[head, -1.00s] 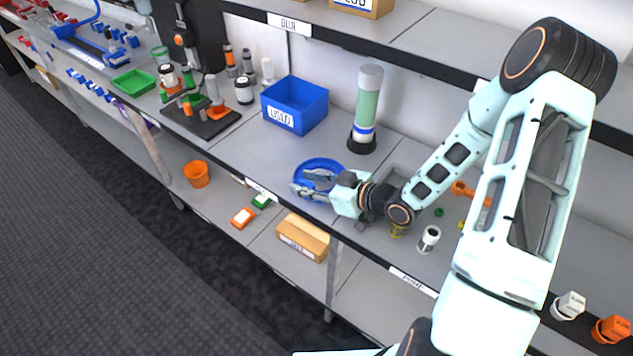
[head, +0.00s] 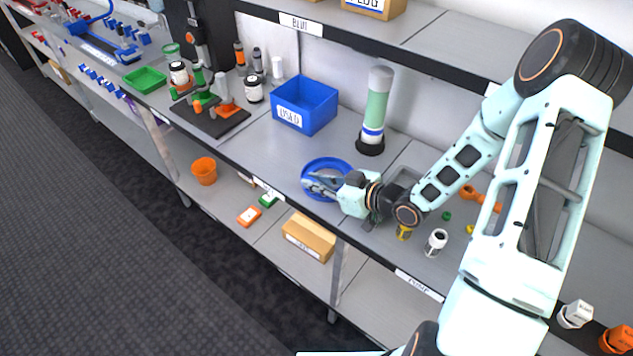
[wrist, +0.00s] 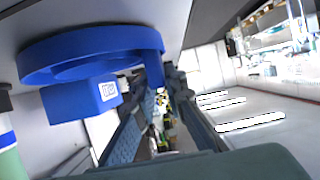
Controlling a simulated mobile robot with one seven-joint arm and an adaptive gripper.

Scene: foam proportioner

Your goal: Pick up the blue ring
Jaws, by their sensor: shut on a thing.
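The fingers also show in the wrist view (wrist: 155,100). My fingers hide part of the ring's near rim. I cannot tell whether the ring touches the shelf.
A blue box (head: 305,104) labelled USED stands behind the ring. A green and white cylinder (head: 375,110) on a black base stands behind right. Shelf left of the ring is clear.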

